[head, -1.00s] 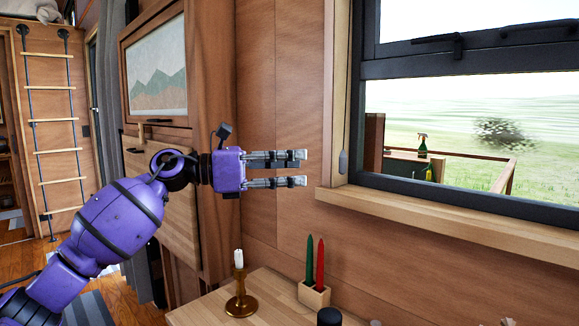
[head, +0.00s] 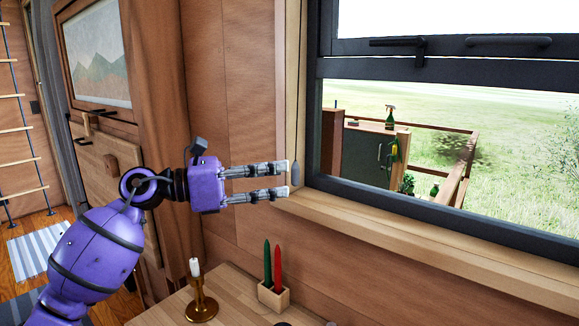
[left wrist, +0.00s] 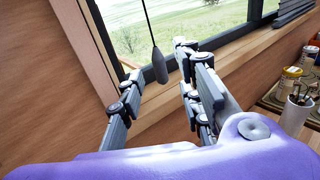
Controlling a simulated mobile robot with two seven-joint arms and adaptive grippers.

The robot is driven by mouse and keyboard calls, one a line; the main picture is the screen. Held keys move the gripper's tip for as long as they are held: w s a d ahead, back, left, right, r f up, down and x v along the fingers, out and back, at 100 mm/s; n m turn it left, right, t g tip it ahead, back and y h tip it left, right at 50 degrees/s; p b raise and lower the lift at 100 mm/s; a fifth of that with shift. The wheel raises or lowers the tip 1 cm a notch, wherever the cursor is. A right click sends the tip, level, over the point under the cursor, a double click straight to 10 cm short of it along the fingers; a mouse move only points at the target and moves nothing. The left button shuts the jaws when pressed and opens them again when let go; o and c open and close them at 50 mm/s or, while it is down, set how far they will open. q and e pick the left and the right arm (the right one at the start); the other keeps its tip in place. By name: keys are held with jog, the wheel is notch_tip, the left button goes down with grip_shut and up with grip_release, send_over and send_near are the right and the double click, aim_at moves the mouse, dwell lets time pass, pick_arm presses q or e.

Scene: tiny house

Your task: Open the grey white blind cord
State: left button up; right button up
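The blind cord's grey, drop-shaped pull (head: 295,173) hangs at the window's left edge. In the left wrist view the pull (left wrist: 159,66) hangs upright on a thin dark cord (left wrist: 148,22). My left gripper (head: 283,180) is open, its fingers pointing right, one above the other. Its tips are just left of the pull in the head view. In the left wrist view the pull shows between the two fingers, near the tips; I cannot tell whether it touches either one. Part of a dark slatted blind (left wrist: 294,12) shows at the top right there. My right gripper is not in view.
The wooden window sill (head: 420,235) runs right, just beyond the fingertips. Below stands a wooden table (head: 165,308) with a brass candlestick (head: 201,301) and a block holding green and red candles (head: 273,296). In the left wrist view, jars (left wrist: 291,80) stand at the right.

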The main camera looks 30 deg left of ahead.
aim_at(296, 172)
pick_arm(q)
jog(key=p+x, duration=0.1)
jog(key=x, duration=0.4)
jog(key=shift+w+d, duration=0.15)
jog(key=shift+w, duration=0.05)
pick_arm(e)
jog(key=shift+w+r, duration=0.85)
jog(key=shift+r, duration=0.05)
pick_arm(q)
grip_shut()
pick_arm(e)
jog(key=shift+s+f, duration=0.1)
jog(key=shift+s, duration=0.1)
